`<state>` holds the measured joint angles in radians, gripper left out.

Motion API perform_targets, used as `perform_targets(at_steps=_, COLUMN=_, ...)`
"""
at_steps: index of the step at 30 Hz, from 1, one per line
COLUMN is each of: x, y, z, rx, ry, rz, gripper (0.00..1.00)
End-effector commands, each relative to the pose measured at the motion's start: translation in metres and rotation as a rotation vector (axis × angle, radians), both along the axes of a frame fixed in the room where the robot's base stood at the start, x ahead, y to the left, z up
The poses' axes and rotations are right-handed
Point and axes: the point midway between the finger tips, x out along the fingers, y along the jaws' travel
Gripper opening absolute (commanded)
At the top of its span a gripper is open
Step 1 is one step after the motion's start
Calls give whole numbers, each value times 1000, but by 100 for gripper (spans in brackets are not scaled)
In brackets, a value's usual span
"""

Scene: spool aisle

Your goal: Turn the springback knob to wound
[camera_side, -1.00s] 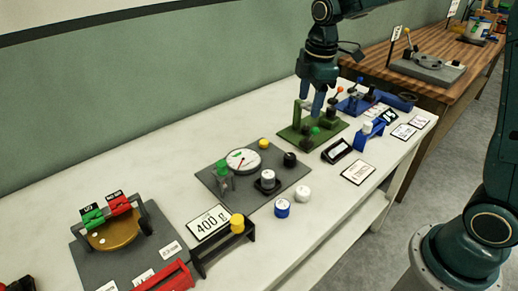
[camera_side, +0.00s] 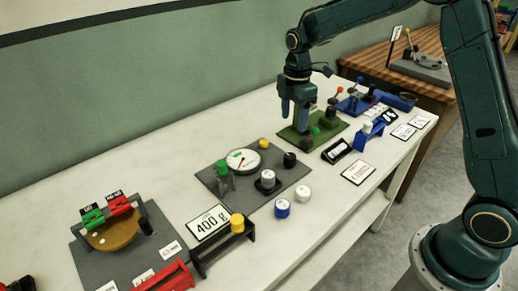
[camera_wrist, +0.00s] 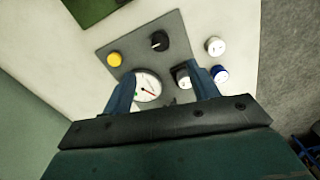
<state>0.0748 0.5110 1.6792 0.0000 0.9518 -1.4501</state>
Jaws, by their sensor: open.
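A grey plate (camera_side: 211,181) carries a white round dial (camera_side: 243,161) with a red needle, a black knob (camera_side: 290,159), a yellow cap (camera_side: 263,143), a green post (camera_side: 222,172) and a white-topped black cylinder (camera_side: 267,179). No springback or wound label is readable, so I cannot tell for certain which part is the springback knob. My gripper (camera_side: 294,112) is open and empty, above the green fixture behind the plate. In the wrist view the dial (camera_wrist: 147,87) shows between my fingers (camera_wrist: 163,88); the black knob (camera_wrist: 159,40) lies beyond them, untouched.
A white knob (camera_side: 303,193) and a blue-sided one (camera_side: 282,208) stand in front of the plate. A green base (camera_side: 330,132) lies under my gripper, with blue fixtures (camera_side: 352,104) to its right. The back of the white table is clear.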

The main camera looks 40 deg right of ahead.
Motion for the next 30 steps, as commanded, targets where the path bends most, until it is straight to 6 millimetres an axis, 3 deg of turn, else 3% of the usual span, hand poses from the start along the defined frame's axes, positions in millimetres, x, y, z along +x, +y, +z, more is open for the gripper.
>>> perform_targets(at_steps=21, x=-1, y=0, z=-101, rx=0, ry=3, rz=0, gripper=59)
perform_targets(at_steps=30, x=-1, y=0, z=-125, rx=-1, ry=1, rz=0, gripper=59)
